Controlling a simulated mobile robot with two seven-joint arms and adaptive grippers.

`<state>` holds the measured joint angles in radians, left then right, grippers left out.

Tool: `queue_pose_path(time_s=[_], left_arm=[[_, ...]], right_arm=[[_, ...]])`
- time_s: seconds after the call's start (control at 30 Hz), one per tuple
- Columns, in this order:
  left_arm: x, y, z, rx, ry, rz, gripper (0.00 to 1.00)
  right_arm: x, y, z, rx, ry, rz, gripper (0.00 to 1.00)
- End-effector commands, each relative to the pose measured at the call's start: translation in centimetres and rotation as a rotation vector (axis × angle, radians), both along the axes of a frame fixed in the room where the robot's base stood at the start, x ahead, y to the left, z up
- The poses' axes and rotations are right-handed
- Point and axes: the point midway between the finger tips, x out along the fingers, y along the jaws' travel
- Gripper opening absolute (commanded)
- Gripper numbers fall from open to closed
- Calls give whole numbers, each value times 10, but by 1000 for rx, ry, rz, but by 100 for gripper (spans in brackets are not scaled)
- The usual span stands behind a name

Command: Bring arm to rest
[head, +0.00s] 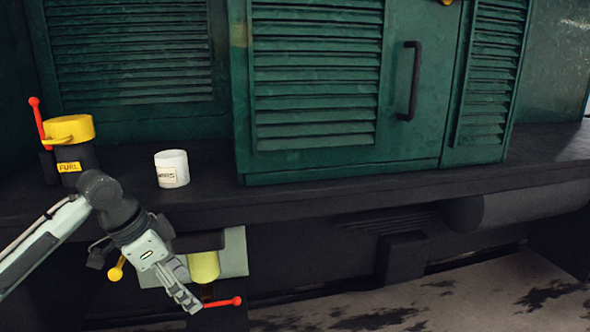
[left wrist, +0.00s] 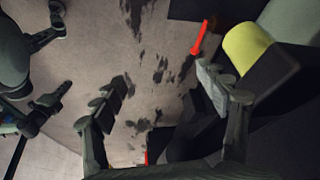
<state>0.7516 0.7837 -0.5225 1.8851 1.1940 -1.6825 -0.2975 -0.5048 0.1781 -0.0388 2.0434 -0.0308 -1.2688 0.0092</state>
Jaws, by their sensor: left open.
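My left gripper (head: 180,286) hangs below the edge of the dark ledge, pointing down and to the right, in front of a yellow-green cylinder (head: 204,266). In the left wrist view its two fingers (left wrist: 158,100) are spread apart with only floor between them. It is open and empty. A red-tipped lever (head: 222,301) sticks out to the right, close by the fingertips; it also shows in the left wrist view (left wrist: 199,38). My right gripper is not in view.
On the ledge (head: 380,188) stand a fuel filler with yellow cap (head: 70,129), a red lever (head: 37,118) and a white labelled cup (head: 172,168). A green louvred cabinet (head: 345,90) rises behind. A yellow-knobbed lever (head: 117,268) is left of my gripper. Stained floor (head: 450,300) lies open at right.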

Motion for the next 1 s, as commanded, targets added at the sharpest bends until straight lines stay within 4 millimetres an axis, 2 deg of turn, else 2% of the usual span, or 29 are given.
queue_pose_path(time_s=[0.03, 0.17, 0.27, 0.37, 0.5, 0.6, 0.73, 0.77, 1.0], left_arm=[[-5, -12, -36, -22, 11, 41, 74], [-16, -26, -109, -58, 5, 188, 74], [-37, -28, -164, -69, 8, 322, 74], [-69, -19, -216, -58, 18, 465, 74], [-131, 7, -280, 3, 36, 667, 74], [-178, 29, -310, 69, 46, 779, 74], [-220, 51, -330, 139, 51, 862, 74], [-226, 54, -332, 150, 51, 873, 74], [-226, 54, -332, 150, 51, 873, 74]], right_arm=[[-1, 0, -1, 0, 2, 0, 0], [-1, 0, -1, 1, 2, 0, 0], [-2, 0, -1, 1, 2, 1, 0], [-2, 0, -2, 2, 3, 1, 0], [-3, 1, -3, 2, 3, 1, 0], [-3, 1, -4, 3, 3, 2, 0], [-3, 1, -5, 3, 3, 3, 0], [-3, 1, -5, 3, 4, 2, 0], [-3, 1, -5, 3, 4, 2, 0]])
